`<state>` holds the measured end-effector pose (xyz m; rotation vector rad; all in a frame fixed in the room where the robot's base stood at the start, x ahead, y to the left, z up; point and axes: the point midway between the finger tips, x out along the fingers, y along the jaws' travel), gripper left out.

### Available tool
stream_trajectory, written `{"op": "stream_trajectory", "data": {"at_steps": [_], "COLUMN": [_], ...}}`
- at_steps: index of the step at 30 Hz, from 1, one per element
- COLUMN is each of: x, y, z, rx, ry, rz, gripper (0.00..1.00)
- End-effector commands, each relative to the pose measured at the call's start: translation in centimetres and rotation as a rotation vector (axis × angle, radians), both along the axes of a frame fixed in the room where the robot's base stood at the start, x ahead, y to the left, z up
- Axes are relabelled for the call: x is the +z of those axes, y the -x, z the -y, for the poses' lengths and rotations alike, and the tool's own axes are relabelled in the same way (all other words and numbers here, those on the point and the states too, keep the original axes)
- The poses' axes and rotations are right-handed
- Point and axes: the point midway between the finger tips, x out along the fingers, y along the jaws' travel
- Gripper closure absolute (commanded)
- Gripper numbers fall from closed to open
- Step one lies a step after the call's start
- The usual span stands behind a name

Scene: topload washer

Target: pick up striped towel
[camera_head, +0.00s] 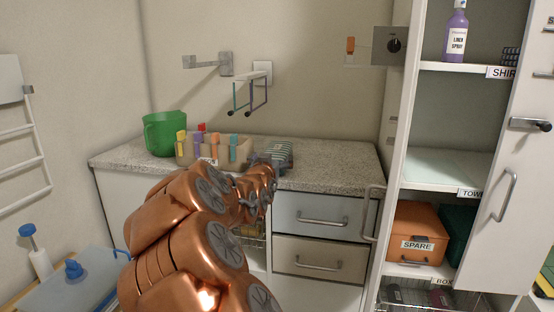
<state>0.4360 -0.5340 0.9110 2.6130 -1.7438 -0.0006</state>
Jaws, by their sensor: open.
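A small folded striped towel (280,148), in green-grey and pale stripes, lies on the speckled countertop (335,158), right of the peg holder. My copper-coloured arm reaches in from the bottom of the head view. My gripper (258,161) is at the towel's near left side, low over the counter, and is open. My arm hides part of the gripper and the counter's front edge. I cannot tell whether the fingers touch the towel.
A beige holder with coloured pegs (212,148) stands close left of the gripper, with a green bucket (163,133) beyond. A wall rack (248,88) hangs above. Drawers (322,218) sit below the counter; an open shelf cabinet (445,165) stands right. The counter's right part is clear.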

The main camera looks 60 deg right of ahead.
Motion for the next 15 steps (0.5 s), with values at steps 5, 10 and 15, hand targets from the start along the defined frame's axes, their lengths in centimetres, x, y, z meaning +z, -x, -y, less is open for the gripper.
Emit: {"op": "stream_trajectory", "data": {"at_steps": [5, 10, 15], "x": [0.0, 0.0, 0.1], "y": [-0.6, -0.8, -0.8], "z": [1.5, 1.9, 1.9], "rx": [0.000, 0.000, 0.000], "ry": [0.001, -0.001, 0.000], "rz": [0.001, 0.000, 0.000], "gripper": [0.00, 0.00, 0.00]}}
